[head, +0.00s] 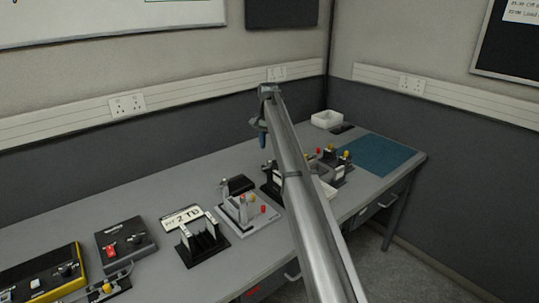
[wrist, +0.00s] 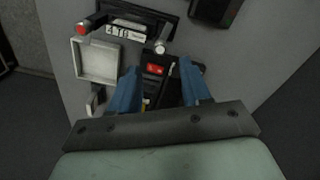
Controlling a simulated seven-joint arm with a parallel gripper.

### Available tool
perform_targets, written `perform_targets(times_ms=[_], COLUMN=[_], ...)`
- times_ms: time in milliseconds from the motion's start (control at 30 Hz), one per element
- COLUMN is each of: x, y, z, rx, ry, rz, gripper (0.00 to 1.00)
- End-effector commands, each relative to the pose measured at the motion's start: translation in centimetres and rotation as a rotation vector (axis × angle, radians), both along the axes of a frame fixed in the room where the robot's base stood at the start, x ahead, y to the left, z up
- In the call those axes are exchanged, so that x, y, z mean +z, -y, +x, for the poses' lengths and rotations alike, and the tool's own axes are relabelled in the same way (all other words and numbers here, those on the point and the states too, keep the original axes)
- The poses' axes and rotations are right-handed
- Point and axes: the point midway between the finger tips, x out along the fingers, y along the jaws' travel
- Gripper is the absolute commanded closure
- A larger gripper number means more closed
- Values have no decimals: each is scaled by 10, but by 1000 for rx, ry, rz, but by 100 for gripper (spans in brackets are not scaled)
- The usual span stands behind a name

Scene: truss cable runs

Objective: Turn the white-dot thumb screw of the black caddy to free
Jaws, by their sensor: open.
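My gripper (head: 262,140) hangs over the far part of the bench in the head view, blue fingers pointing down. In the wrist view my gripper (wrist: 158,66) is open and empty. A black fixture (wrist: 153,84), possibly the black caddy, lies below and between the fingers. It bears a red part (wrist: 155,69) and a slim pale part beside it. A pale-topped post (wrist: 160,47) stands just beyond the fingertips. I cannot make out a white dot or which way any thumb screw points. In the head view my arm hides part of this group.
A square white tray (wrist: 97,60), a red-ended post (wrist: 82,28) and a label plate (wrist: 125,33) lie close to the left finger. Other fixtures with red and yellow knobs (head: 346,154) crowd the bench. A blue mat (head: 380,155) lies clear at right.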

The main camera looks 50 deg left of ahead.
Motion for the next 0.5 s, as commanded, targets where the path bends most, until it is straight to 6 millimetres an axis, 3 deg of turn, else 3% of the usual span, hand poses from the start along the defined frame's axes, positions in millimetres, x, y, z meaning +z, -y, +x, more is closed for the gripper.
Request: perform_targets(times_ms=[233,500], x=[43,63], y=[-2,-1], z=[0,-1], rx=[0,0], ry=[0,0], rz=[0,0], gripper=[53,53])
